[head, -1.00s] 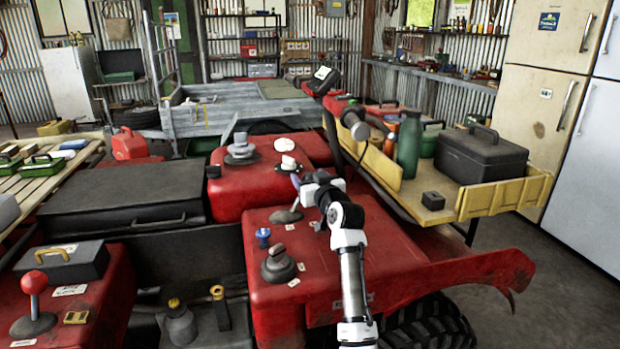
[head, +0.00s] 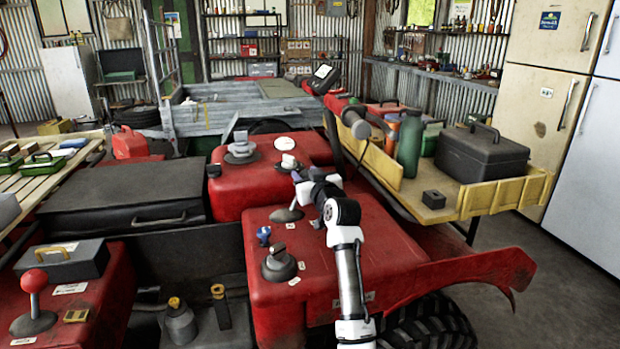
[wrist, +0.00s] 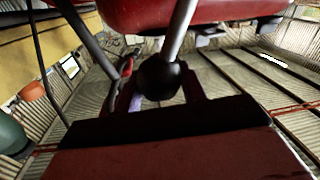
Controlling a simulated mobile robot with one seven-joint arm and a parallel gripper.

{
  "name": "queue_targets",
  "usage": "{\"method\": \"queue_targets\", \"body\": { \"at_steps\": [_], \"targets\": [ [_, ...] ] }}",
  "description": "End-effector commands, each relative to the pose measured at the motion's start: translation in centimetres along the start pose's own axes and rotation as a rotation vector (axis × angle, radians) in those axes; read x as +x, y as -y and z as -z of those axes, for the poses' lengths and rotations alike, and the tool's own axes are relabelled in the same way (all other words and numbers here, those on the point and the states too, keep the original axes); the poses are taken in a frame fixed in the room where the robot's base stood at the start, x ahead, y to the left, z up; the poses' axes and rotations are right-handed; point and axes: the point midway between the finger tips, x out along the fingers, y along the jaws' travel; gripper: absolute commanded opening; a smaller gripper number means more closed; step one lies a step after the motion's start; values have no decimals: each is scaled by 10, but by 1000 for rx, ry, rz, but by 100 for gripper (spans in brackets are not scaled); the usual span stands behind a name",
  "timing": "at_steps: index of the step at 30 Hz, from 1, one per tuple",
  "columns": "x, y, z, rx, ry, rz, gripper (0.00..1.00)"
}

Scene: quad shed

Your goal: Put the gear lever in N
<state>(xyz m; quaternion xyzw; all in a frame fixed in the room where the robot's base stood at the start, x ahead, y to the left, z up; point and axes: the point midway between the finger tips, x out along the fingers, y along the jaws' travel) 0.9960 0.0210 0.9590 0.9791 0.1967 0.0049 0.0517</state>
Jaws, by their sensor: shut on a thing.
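The gear lever shows in the wrist view as a black ball knob (wrist: 158,80) on a bright metal shaft. My gripper (wrist: 165,95) is shut on this knob, with a finger on each side of it. In the head view my gripper (head: 299,178) is above the red bodywork, and the lever's grey base (head: 287,214) shows just below it. Much of the lever is hidden by my gripper there. I cannot read any gear marks, so I cannot tell which position the lever is in.
Near the lever stand a blue-topped knob (head: 264,235) and a grey rotary knob (head: 279,263). A stacked grey knob (head: 240,148) is farther back. A red-ball lever (head: 33,284) stands at the left. A yellow trailer bed (head: 505,195) with a toolbox is to the right.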

Motion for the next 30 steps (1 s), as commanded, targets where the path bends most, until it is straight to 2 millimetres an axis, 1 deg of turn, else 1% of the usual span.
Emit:
{"method": "queue_targets", "body": {
  "at_steps": [1, 9, 18, 24, 30],
  "targets": [
    [1, 5, 1, -31, 4, 2, 0],
    [4, 30, 11, -217, 30, 3, 0],
    [7, 51, 16, -375, 53, 4, 0],
    [8, 58, 16, -424, 60, 4, 0],
    [8, 59, 16, -436, 63, 4, 0]
  ]
}}
